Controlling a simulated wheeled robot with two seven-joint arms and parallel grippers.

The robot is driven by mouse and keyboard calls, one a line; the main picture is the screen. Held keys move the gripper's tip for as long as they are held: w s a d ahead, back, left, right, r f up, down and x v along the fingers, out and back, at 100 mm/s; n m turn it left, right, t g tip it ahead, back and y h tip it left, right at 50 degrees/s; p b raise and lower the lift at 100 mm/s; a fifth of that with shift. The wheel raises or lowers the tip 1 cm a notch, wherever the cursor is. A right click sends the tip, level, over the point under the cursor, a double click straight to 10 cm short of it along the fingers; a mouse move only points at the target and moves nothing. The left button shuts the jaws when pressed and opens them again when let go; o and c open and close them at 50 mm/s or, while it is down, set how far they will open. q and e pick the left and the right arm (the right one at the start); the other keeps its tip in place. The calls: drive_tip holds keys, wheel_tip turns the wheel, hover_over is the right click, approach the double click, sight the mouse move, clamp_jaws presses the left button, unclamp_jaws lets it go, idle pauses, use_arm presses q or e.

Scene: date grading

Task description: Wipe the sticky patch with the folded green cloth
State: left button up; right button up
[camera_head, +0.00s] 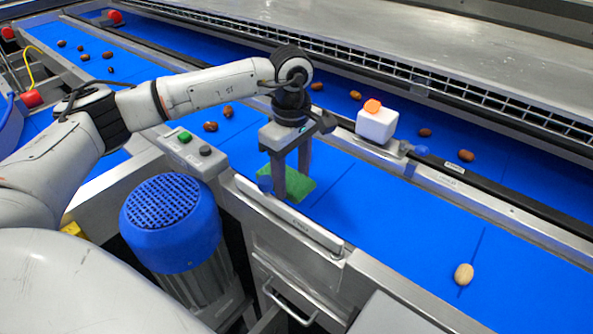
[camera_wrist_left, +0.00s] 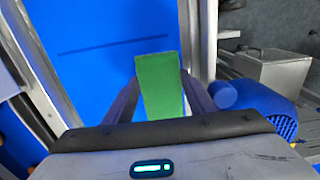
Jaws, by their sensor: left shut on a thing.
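The folded green cloth (camera_head: 295,187) is at the blue belt, near its front edge rail. My left gripper (camera_head: 291,178) points down over the belt and is shut on the cloth. In the left wrist view the cloth (camera_wrist_left: 160,82) sits between the two fingers of my left gripper (camera_wrist_left: 161,95) and sticks out past them. I cannot tell whether the cloth touches the belt. I cannot make out the sticky patch; part of the belt is hidden by the cloth and gripper. My right gripper is not in view.
A white box with an orange top (camera_head: 377,124) stands on the divider behind the gripper. A pale date (camera_head: 464,274) lies on the belt at the right. Brown dates (camera_head: 228,112) lie left of the gripper. A blue motor (camera_head: 170,225) stands in front. The belt right of the cloth is mostly clear.

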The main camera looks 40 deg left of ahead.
use_arm(q)
drive_tip(key=shift+r+p, duration=0.8)
drive_tip(key=shift+r, duration=2.25)
wheel_tip(320, 180, up, 3)
